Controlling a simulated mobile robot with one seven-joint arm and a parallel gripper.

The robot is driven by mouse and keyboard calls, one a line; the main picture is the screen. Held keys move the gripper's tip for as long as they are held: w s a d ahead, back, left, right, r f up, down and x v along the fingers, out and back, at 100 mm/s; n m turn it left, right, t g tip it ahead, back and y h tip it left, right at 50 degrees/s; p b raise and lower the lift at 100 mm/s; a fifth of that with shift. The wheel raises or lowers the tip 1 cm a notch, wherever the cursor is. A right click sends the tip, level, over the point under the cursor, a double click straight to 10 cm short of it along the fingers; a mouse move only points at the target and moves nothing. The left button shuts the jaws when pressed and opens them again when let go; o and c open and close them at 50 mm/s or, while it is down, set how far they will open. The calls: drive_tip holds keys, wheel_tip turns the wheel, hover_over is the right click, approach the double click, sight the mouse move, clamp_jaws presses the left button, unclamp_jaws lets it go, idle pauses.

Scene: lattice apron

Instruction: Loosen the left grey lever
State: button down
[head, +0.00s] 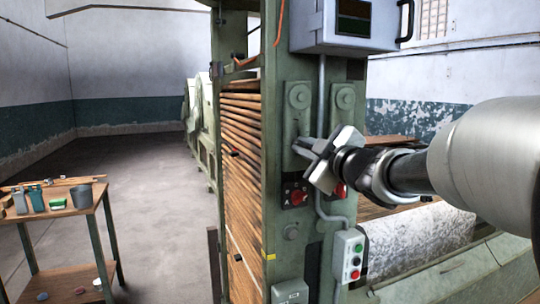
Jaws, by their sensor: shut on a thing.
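The left grey lever (301,142) sits below a round grey boss on the front of the green machine post. Its end meets the fingers of my gripper (316,158), which comes in from the right and is shut on it. The fingers hide part of the lever's end. A second round grey boss (345,98) sits to the right at the same height, and whatever hangs below it is hidden behind my gripper.
Below are a red knob (297,196), another partly hidden behind my gripper, and a push-button box (348,256). A grey cabinet (340,25) overhangs above. A wooden table (80,207) with cups stands at left; floor between is clear.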

drive_tip(key=shift+f+n+b, duration=0.2)
drive_tip(key=shift+n+b, duration=0.15)
drive_tip(key=shift+n, duration=0.55)
drive_tip(key=c, duration=1.8)
unclamp_jaws()
drive_tip(key=shift+r, duration=0.1)
drive_tip(key=p+v, duration=0.2)
drive_tip(key=v, duration=1.5)
drive_tip(key=shift+s, duration=0.2)
